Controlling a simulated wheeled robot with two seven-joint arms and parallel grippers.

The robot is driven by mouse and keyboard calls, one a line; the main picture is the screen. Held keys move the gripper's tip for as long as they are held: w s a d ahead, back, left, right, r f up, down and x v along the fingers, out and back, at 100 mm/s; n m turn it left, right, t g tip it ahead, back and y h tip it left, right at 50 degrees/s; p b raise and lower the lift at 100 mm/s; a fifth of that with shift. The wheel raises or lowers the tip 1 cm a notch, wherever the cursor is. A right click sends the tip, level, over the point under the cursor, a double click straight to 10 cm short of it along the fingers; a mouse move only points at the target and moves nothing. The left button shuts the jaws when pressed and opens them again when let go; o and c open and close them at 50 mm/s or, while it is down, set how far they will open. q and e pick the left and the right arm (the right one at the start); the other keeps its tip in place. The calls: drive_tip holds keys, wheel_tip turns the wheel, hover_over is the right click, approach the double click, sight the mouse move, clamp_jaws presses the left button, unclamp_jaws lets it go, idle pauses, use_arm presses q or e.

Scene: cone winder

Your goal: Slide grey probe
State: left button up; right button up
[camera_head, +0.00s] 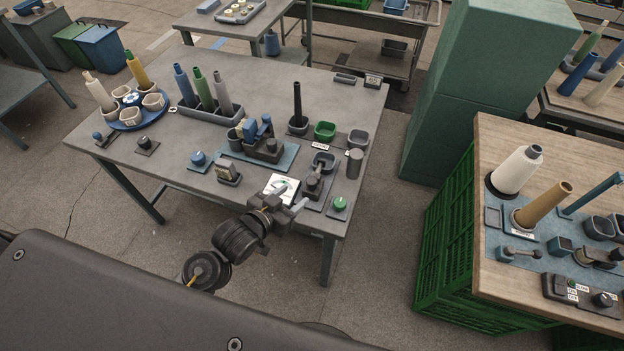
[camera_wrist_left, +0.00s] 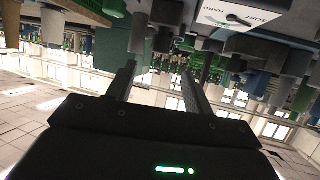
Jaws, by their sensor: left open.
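The grey probe (camera_head: 316,173) appears to be the small grey part on a dark grey base plate (camera_head: 318,196) near the front right of the grey table. A white dial card (camera_head: 281,187) lies just left of it; this card, lettered SOFT and HARD, also shows upside down in the left wrist view (camera_wrist_left: 240,14). My left gripper (camera_head: 293,197) is open and empty at the table's front edge, just short of the probe and overlapping the card's near side. In the left wrist view, its two fingers (camera_wrist_left: 157,72) stand apart with nothing between them. My right gripper is out of view.
A green button (camera_head: 339,203) sits right of the probe, and a grey cylinder (camera_head: 354,163) stands behind it. A grey block device (camera_head: 228,172) and blue knob (camera_head: 198,158) lie to the left. A wooden-topped bench (camera_head: 480,240) stands right, across an open floor gap.

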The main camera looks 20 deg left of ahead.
sight(308, 184)
use_arm(q)
drive_tip(key=p+x, duration=0.1)
drive_tip(key=x, duration=0.9)
drive_tip(key=shift+w+f, duration=0.1)
drive_tip(key=shift+w, duration=0.15)
